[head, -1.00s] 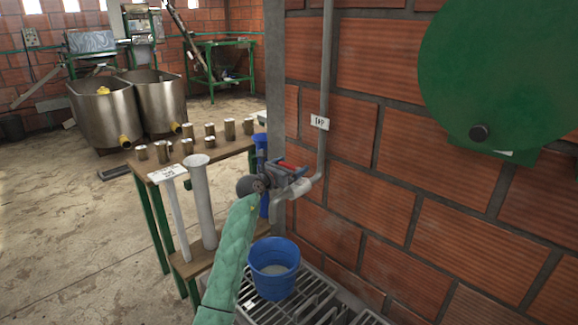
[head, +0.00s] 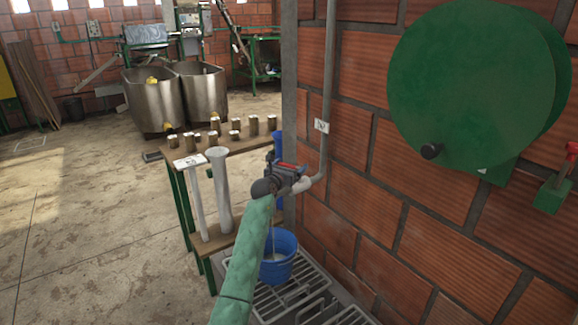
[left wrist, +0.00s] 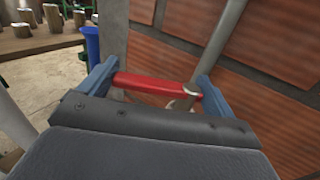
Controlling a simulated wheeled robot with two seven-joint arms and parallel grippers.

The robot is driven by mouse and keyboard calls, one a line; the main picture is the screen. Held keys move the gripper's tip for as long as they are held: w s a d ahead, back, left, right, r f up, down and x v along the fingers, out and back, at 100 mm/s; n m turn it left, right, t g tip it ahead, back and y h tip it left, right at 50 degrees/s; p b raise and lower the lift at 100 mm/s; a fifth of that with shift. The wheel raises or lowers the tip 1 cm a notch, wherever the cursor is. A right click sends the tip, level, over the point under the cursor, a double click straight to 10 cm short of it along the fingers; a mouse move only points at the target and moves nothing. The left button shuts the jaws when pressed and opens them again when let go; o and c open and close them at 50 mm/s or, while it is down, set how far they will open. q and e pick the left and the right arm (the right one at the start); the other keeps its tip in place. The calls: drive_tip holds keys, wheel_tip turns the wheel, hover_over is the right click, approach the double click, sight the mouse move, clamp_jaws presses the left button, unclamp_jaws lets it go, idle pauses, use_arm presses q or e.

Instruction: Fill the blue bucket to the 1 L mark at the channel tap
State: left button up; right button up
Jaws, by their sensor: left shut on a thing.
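The blue bucket (head: 283,268) stands upright on the floor grating below the channel tap, partly hidden by my left arm. A thin pale stream runs down into it, and pale liquid shows inside; its level against any mark cannot be read. The tap's red lever (head: 288,166) is on the wall pipe, and it also shows in the left wrist view (left wrist: 155,86). My left gripper (head: 284,175) is shut on this lever, with its blue fingers (left wrist: 158,85) at either end of the red grip. My right gripper is not in view.
The floor grating (head: 290,297) lies under the bucket. The brick wall with a large green round housing (head: 460,85) closes off the right. Open floor lies at left.

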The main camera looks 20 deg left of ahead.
use_arm(q)
drive_tip(key=shift+r, duration=0.1)
drive_tip(key=o, duration=1.1)
drive_tip(key=shift+s, duration=0.1)
drive_tip(key=shift+s, duration=0.35)
drive_tip(key=s, duration=0.2)
drive_tip(key=s+b, duration=0.1)
drive_tip(key=s, duration=0.2)
drive_tip(key=shift+s+a, duration=0.25)
drive_tip(key=shift+s, duration=0.7)
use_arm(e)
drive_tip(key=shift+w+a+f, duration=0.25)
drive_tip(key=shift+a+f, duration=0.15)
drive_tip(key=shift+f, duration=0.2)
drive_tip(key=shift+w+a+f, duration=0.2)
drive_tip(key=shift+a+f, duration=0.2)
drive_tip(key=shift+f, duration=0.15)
use_arm(q)
drive_tip(key=shift+a, duration=0.1)
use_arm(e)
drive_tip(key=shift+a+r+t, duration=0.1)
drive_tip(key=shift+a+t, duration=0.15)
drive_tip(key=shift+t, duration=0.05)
